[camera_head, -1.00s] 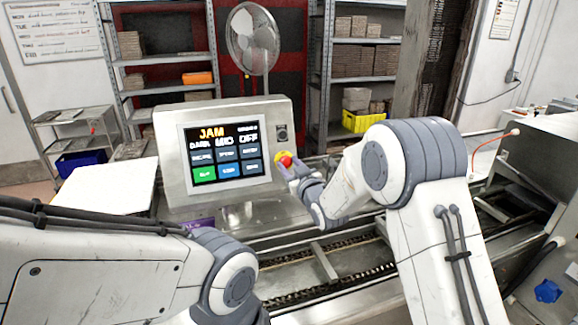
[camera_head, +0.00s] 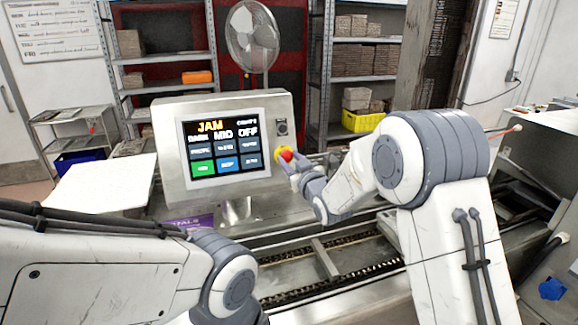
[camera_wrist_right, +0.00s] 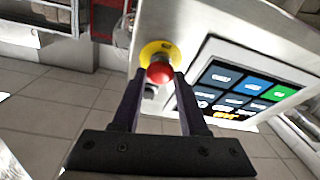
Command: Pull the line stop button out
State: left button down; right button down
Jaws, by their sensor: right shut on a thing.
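The line stop button (camera_head: 286,155) is a red round knob on a yellow collar, on the right side of the metal control panel's front (camera_head: 277,104). In the right wrist view the red knob (camera_wrist_right: 160,71) sits between the fingertips, with the yellow collar behind it. My right gripper (camera_head: 292,164) is at the button; in the right wrist view its two dark fingers (camera_wrist_right: 157,85) are shut on the knob's sides. The panel screen (camera_head: 222,148) reads JAM and OFF. My left arm comes in at the lower left, but its gripper is out of view.
A conveyor with chains (camera_head: 325,262) runs below the panel. A white table (camera_head: 100,188) stands to the left. A fan (camera_head: 252,38) and shelves with stacks and a yellow crate (camera_head: 362,122) stand behind.

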jog(key=shift+s, duration=0.1)
jog(key=c, duration=0.6)
grip_release()
jog(key=shift+o, duration=0.9)
jog(key=shift+s+d+r, duration=0.1)
jog(key=b+v, duration=0.5)
jog(key=v, duration=0.5)
jog(key=shift+s, duration=0.15)
